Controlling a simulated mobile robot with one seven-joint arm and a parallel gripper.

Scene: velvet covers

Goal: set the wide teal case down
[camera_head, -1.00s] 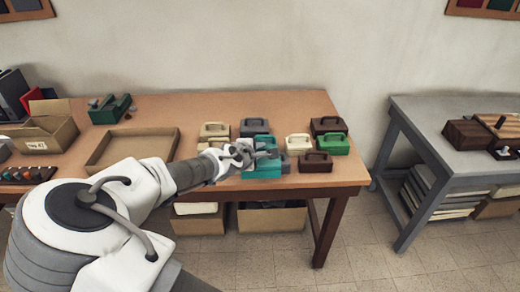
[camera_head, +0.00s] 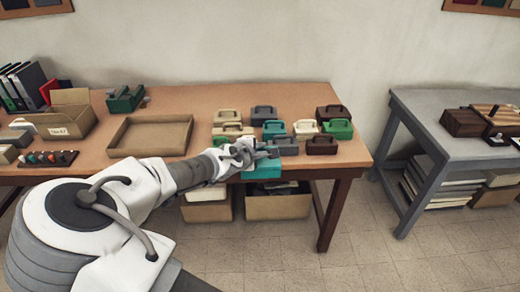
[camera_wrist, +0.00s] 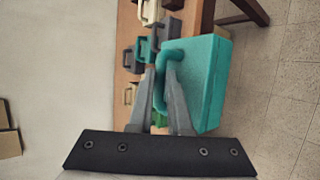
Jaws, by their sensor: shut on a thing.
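The wide teal case (camera_head: 262,171) is in my gripper (camera_head: 262,152), near the front edge of the wooden table (camera_head: 110,162). In the wrist view the teal case (camera_wrist: 208,85) fills the middle right, and the fingers of my gripper (camera_wrist: 170,82) are shut on its handle. The case looks held at or beyond the table's front edge. The head view does not clearly show whether it touches the table.
Close behind stand several handled cases: a smaller teal one (camera_head: 274,129), a grey one (camera_head: 286,147), a dark brown one (camera_head: 322,146) and a green one (camera_head: 340,129). An empty cardboard tray (camera_head: 152,135) lies left. A grey table (camera_head: 455,110) stands right.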

